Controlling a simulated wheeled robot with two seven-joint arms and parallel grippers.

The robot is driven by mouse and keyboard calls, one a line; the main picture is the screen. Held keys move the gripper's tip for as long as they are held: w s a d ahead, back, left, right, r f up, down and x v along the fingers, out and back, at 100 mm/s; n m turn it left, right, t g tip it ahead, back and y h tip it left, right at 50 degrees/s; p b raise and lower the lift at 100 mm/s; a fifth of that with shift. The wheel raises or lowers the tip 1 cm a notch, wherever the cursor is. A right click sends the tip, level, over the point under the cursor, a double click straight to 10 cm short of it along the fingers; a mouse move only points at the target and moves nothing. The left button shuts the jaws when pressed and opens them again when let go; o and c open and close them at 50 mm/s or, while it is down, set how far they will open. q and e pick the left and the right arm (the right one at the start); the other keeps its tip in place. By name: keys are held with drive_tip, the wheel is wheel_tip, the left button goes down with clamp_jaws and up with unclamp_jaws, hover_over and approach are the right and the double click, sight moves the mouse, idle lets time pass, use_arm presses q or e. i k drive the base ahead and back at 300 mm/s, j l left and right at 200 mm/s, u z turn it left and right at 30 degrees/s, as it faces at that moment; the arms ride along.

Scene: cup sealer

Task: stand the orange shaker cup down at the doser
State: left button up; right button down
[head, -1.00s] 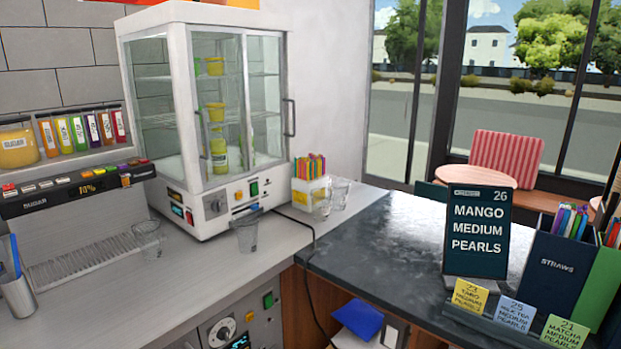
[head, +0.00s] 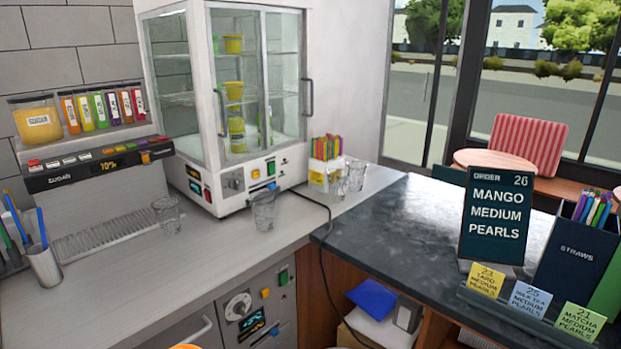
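The doser is a dark panel (head: 95,168) marked SUGAR, with buttons and a lit display, on the wall at the left. A grooved drip tray (head: 103,236) lies on the counter below it, with nothing standing on it. A small orange edge (head: 185,346) shows at the bottom border; it may be the orange shaker cup, but too little is visible to tell. Neither of my grippers is in view.
Clear cups stand beside the tray (head: 168,214), before the glass cabinet (head: 263,210) and by the straw box (head: 338,178). A metal holder (head: 44,266) with blue sticks stands at the left. The grey counter's front left (head: 120,290) is clear.

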sight(194, 250)
drive_tip(key=i+u, duration=0.2)
drive_tip(key=i, duration=0.45)
drive_tip(key=i+l+u, duration=0.2)
drive_tip(key=i, duration=0.5)
